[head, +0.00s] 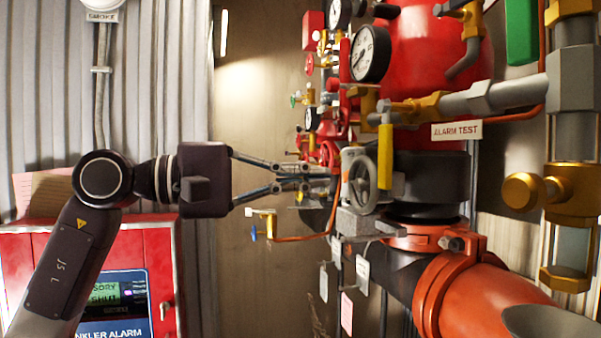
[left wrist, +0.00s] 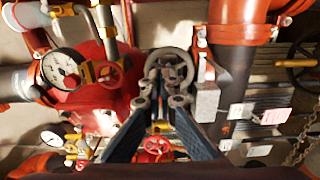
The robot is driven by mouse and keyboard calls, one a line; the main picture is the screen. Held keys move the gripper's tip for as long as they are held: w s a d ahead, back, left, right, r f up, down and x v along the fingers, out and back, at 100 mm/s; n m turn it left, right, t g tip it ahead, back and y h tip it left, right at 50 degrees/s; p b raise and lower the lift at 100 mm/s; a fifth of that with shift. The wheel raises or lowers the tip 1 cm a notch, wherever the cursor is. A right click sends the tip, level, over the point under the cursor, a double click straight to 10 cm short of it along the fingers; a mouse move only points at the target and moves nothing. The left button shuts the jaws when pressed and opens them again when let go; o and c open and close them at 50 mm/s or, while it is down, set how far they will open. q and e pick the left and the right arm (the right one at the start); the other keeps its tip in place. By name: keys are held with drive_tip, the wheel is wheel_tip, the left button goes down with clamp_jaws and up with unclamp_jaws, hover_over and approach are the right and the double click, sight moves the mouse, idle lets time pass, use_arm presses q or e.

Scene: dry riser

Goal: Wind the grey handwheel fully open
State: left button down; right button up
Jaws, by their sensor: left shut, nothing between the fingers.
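The grey handwheel (head: 373,182) is seen at an angle on the valve's grey body, right of centre in the head view. In the left wrist view the handwheel (left wrist: 168,51) shows its round rim just beyond the fingertips. My left gripper (head: 325,174) reaches in from the left, with its fingertips close to the handwheel's left side. In the left wrist view the gripper's fingertips (left wrist: 163,100) overlap the wheel's lower part, and I cannot tell whether they touch it. The gripper is shut with nothing held. My right gripper is in neither view.
A yellow lever (head: 385,157) stands right beside the handwheel. A pressure gauge (head: 371,54) and brass fittings are above it. A large orange-red pipe (head: 470,290) lies below right. A red alarm cabinet (head: 158,250) stands at lower left, under my arm.

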sight(370, 188)
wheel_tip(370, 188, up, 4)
drive_tip(key=p, duration=0.3)
use_arm(q)
drive_tip(key=w, duration=0.1)
drive_tip(key=w+d+f+b, duration=0.1)
drive_tip(key=w, duration=0.3)
drive_tip(key=shift+w+d+f, duration=0.2)
drive_tip(key=shift+w+d, duration=0.05)
drive_tip(key=shift+d, duration=0.1)
drive_tip(key=shift+a+f+b, duration=0.1)
drive_tip(key=shift+f+b, duration=0.85)
drive_tip(key=shift+b, duration=0.15)
drive_tip(key=s+d, duration=0.1)
drive_tip(key=s, duration=0.1)
drive_tip(key=s+b, duration=0.1)
drive_tip(key=s+d+r+b, duration=0.1)
drive_tip(key=s, duration=0.1)
drive_tip(key=shift+s+d, duration=0.3)
drive_tip(key=shift+s+d+r, duration=0.2)
drive_tip(key=shift+s+r, duration=0.15)
drive_tip(key=shift+r, duration=0.05)
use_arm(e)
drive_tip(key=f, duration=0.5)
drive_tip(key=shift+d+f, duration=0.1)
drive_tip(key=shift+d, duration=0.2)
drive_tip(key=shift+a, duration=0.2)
use_arm(q)
drive_tip(key=shift+x, duration=0.8)
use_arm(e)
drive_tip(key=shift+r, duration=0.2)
